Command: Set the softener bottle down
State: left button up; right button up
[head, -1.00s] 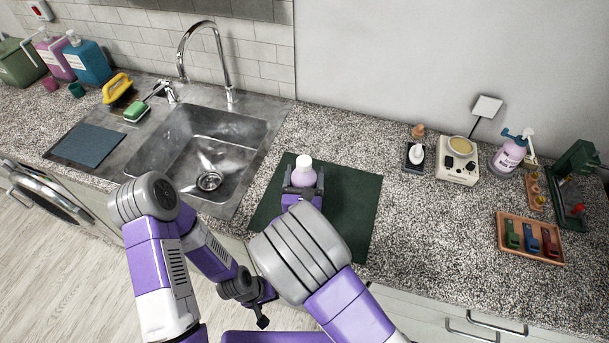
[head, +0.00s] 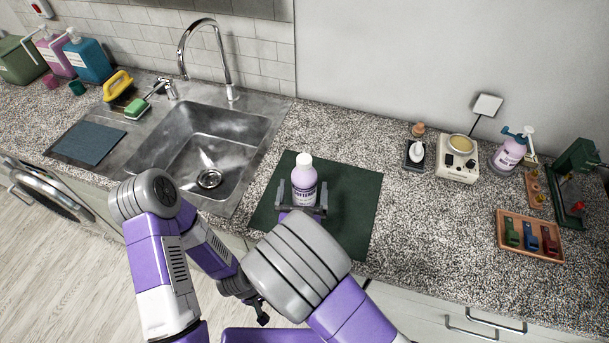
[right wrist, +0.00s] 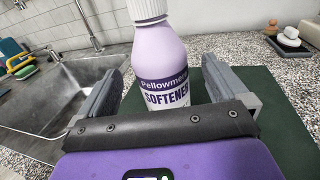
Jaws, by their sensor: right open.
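The softener bottle (head: 304,181) is lilac with a white cap and stands upright on the dark green mat (head: 353,212) right of the sink. In the right wrist view the bottle (right wrist: 161,70) shows its "Softener" label. My right gripper (head: 304,205) is open, with its fingers apart on either side of the bottle's lower part. In the right wrist view a gap shows between the bottle and each finger of the gripper (right wrist: 160,95). My left gripper (head: 254,297) hangs low in front of the counter; its jaws are too unclear to judge.
The sink (head: 208,150) with its tap lies left of the mat. A soap dish (head: 415,155), a cream device (head: 458,158), a spray bottle (head: 508,153) and an orange tray (head: 530,237) stand to the right. Counter between mat and tray is clear.

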jog(key=s, duration=0.6)
jog(key=shift+a, duration=0.2)
jog(key=shift+s, duration=0.15)
